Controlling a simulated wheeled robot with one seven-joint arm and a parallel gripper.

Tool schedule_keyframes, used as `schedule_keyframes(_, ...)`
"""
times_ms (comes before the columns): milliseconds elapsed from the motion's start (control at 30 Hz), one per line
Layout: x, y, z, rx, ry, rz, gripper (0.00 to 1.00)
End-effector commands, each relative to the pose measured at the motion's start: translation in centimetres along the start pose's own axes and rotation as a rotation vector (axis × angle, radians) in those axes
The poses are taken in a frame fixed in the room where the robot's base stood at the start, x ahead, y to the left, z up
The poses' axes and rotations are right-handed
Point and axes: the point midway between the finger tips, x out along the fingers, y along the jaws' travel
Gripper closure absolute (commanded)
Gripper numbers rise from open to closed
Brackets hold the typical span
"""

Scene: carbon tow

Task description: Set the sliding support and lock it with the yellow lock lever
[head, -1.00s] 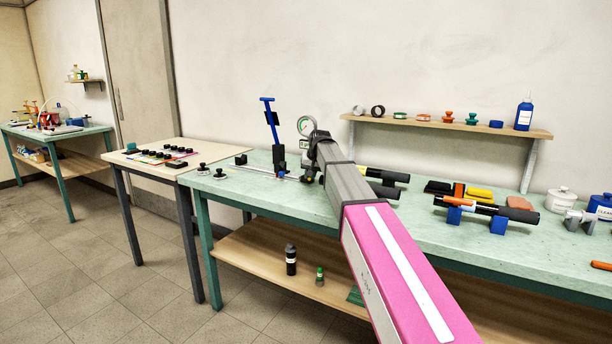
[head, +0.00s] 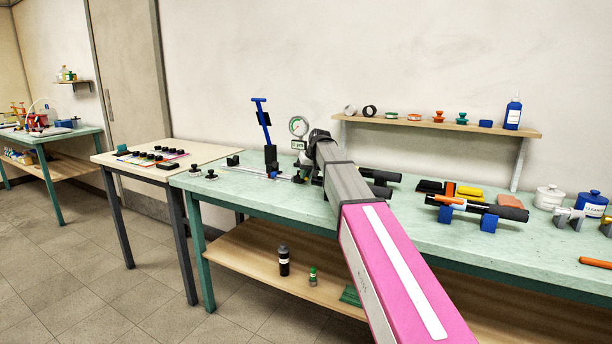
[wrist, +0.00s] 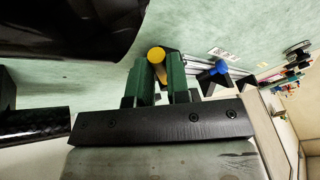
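In the wrist view the two green fingers of my gripper (wrist: 161,68) stand on either side of the yellow lock lever (wrist: 156,54), whose round end sits at the fingertips. The gap is narrow; I cannot tell whether both fingers press on it. A silver rail (wrist: 199,65) with a blue knob (wrist: 219,67) lies just to the right. In the head view the rail (head: 250,174) runs along the bench beside an upright blue-handled device (head: 263,125). My arm hides the gripper, the yellow lever and most of the sliding support there.
A round gauge (head: 298,126) stands close to my arm's end. Black tubes (head: 380,182) lie behind my arm, and another tube rests on blue blocks (head: 488,223). A large dark cylinder (wrist: 70,25) fills the wrist view's upper left. The green bench (head: 230,184) is fairly clear at front left.

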Motion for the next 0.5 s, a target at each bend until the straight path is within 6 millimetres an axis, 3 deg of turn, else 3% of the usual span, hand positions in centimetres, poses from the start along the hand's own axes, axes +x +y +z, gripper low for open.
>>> schedule_keyframes(33,-0.03,0.0,0.02,0.001,0.0,0.0,0.71)
schedule_keyframes(67,-0.02,0.0,0.02,0.001,0.0,0.0,0.61)
schedule_keyframes(100,-0.02,0.0,0.02,0.001,0.0,0.0,0.58)
schedule_keyframes(367,-0.07,0.0,0.0,0.001,0.0,0.001,0.58)
schedule_keyframes(500,-1.0,0.0,0.0,0.001,0.002,0.001,0.58)
